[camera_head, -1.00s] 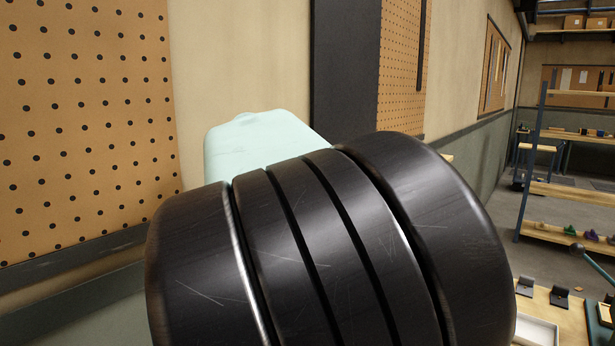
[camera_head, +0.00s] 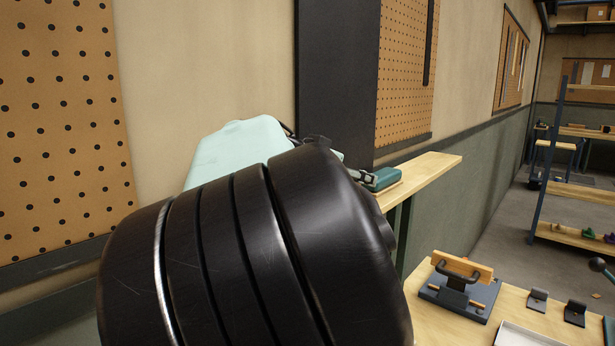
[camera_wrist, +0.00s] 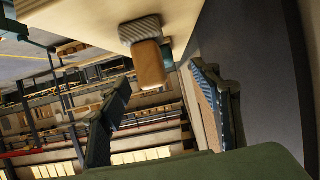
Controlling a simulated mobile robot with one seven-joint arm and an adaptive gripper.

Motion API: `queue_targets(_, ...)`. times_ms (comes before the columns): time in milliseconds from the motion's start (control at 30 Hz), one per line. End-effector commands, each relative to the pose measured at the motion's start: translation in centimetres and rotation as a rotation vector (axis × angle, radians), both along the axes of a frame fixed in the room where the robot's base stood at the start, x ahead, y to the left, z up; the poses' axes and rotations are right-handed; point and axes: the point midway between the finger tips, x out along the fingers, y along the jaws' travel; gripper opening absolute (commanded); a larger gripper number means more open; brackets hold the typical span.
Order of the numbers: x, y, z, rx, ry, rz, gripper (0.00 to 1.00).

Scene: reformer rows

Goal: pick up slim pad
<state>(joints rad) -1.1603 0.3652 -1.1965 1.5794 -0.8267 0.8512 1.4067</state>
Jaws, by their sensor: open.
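My gripper (camera_wrist: 162,82) is open in the wrist view, with its two dark fingers apart and nothing between them. Beyond the fingertips, a brown block with a grey ribbed part (camera_wrist: 148,52) sits at the shelf edge, and a teal piece (camera_wrist: 168,55) shows beside it. In the head view, a small teal block on a tan base (camera_head: 384,180) lies on the narrow wall shelf, close to a dark fingertip of my gripper (camera_head: 362,175). I cannot tell for sure which of these is the slim pad. My arm hides much of the gripper there.
The wooden shelf (camera_head: 430,170) runs along the wall, its right part bare. A bench at the lower right carries a dark fixture with a wooden bar (camera_head: 460,285), small black brackets (camera_head: 538,298) and a pale tray (camera_head: 525,335). Pegboards (camera_head: 60,110) hang on the wall.

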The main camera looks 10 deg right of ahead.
Motion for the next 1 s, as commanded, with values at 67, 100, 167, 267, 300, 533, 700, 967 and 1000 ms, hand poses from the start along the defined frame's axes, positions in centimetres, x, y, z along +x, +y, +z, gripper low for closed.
queue_targets(67, 0.5, -0.9, -0.2, -0.003, 0.001, -0.004, 0.58)
queue_targets(100, 0.8, -1.2, -0.4, -0.003, 0.001, -0.003, 0.58)
queue_targets(167, 1.0, -1.5, -0.6, -0.001, 0.001, -0.003, 0.58)
queue_targets(267, 1.4, -1.8, -0.9, -0.001, 0.001, 0.000, 0.58)
queue_targets(300, 1.4, -1.8, -0.9, -0.001, 0.001, 0.000, 0.58)
queue_targets(533, 2.5, -3.9, -1.4, -0.003, 0.003, -0.005, 0.58)
queue_targets(700, 3.6, -5.3, -2.3, -0.001, 0.001, -0.003, 0.58)
queue_targets(967, 4.1, -5.8, -2.9, 0.000, 0.000, 0.000, 0.58)
queue_targets(1000, 4.1, -5.8, -2.9, 0.000, 0.000, 0.001, 0.58)
